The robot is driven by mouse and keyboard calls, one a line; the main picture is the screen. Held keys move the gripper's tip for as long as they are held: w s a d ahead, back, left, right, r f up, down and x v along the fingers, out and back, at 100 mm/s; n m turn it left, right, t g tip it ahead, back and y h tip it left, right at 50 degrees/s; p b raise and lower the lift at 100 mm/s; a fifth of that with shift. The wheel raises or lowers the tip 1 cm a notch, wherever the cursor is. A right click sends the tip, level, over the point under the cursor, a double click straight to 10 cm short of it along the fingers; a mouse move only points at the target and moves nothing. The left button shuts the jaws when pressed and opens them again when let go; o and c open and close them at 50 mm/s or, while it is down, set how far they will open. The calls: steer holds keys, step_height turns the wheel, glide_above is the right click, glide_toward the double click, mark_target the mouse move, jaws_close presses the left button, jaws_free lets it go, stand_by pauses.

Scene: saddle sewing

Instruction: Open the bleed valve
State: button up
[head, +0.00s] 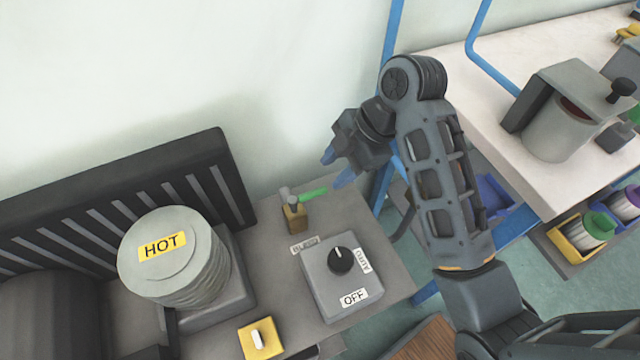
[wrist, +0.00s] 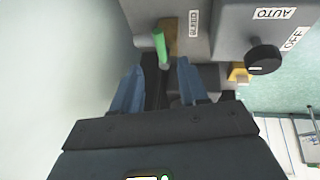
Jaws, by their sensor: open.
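The bleed valve (head: 295,217) is a small brass block with a grey top on the grey machine bench. Its green lever (head: 314,193) points right, toward my gripper (head: 337,167). My gripper is open and empty, with blue fingers, just right of and above the lever's end. In the wrist view the green lever (wrist: 160,46) lies just beyond the gap between my fingertips (wrist: 158,72), with the brass body (wrist: 172,36) behind it. I see no finger touching the lever.
A control box (head: 343,277) with a black knob (head: 341,260) and AUTO and OFF labels stands in front of the valve. A cylinder marked HOT (head: 180,262) is to the left. A yellow switch (head: 261,340) sits at the front. The wall is close behind.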

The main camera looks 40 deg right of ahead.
mark_target(316, 191)
steer(key=shift+x, duration=3.85)
steer(key=shift+c, duration=0.3)
jaws_close()
